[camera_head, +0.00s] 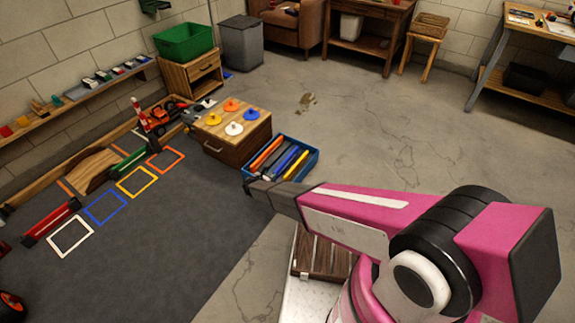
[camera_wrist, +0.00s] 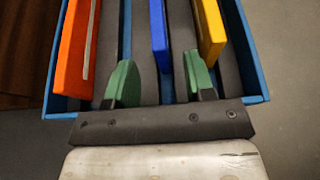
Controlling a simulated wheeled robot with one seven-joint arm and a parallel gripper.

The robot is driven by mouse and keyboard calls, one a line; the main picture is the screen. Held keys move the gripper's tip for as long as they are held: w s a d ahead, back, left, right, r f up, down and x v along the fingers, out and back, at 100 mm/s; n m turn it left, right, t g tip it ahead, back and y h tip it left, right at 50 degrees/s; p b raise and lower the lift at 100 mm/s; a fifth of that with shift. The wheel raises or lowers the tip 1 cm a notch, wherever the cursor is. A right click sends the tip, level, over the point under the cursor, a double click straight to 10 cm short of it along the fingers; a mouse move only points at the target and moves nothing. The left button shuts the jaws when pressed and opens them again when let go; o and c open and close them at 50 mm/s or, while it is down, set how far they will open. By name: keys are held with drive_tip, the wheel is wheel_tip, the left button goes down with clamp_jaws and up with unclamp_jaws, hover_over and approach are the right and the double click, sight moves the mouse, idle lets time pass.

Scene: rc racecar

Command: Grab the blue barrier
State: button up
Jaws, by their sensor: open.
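The blue barrier (camera_head: 287,159) is a long flat bar standing on edge in a blue bin (camera_head: 314,165), between an orange barrier and a yellow barrier. In the wrist view the blue barrier (camera_wrist: 158,35) runs up the picture between my two green finger pads. My gripper (camera_wrist: 159,73) is open, with one pad on each side of the bar and a visible gap on both sides. The fingertips reach over the near end of the bin. In the head view my gripper (camera_head: 250,186) is at the bin's near left corner, and its fingers are hard to make out.
In the wrist view the orange barrier (camera_wrist: 76,50) is left of my fingers and the yellow barrier (camera_wrist: 209,28) is close to the right finger. A wooden box (camera_head: 240,144) with colored discs stands beside the bin. The floor (camera_head: 400,130) to the right is clear.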

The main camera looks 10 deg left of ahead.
sight(278, 169)
drive_tip(key=shift+r+x, duration=0.15)
drive_tip(key=shift+x, duration=1.65)
drive_tip(key=shift+r+x, duration=0.2)
drive_tip(key=shift+x, duration=1.55)
drive_tip(key=shift+w, duration=0.2)
clamp_jaws()
